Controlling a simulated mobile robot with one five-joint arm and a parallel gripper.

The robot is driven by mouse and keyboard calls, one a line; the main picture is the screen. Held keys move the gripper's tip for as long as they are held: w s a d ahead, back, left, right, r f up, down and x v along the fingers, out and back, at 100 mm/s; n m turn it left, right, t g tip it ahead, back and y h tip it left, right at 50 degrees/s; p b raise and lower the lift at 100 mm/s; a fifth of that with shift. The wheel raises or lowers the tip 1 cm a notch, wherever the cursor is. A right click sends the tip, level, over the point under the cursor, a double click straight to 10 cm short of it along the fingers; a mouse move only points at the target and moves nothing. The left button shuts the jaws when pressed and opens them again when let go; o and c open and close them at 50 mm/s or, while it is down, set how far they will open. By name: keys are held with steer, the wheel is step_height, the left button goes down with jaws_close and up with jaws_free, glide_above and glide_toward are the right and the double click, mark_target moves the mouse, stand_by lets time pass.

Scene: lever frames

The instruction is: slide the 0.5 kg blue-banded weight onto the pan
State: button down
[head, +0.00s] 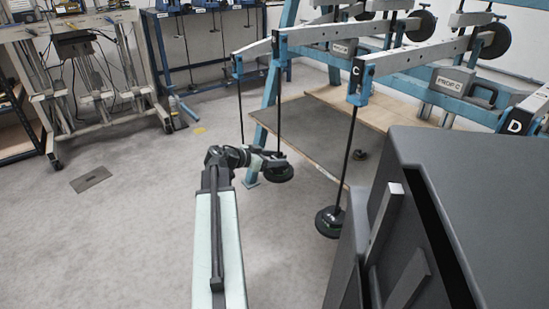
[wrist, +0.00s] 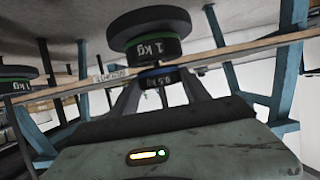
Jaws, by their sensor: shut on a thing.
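My gripper (head: 264,157) is at a hanging rod in the head view, just above a dark pan (head: 278,175). The wrist view appears upside down, with the floor at the top. There the blue-banded 0.5 kg weight (wrist: 158,79) is between my finger ends, and my gripper (wrist: 160,92) is shut on it. A green-banded 1 kg weight (wrist: 150,48) lies between it and a round dark pan (wrist: 148,24). The blue-banded weight overlaps the 1 kg weight in the picture; I cannot tell whether they touch. It is not distinct in the head view.
Another loaded pan (head: 329,221) hangs to the right, under lever C. A wooden shelf (head: 322,128) and blue frame legs (head: 267,120) stand behind my gripper. A dark grey cabinet-like shape (head: 455,190) fills the right foreground. The floor (head: 130,235) at left is open.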

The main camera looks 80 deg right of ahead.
steer(key=shift+f+b, duration=0.45)
steer(key=shift+b, duration=0.05)
stand_by(0.3)
steer(key=shift+c, duration=2.2)
jaws_free()
steer(key=p+v, duration=0.2)
steer(key=v, duration=0.5)
steer(key=shift+p, duration=0.4)
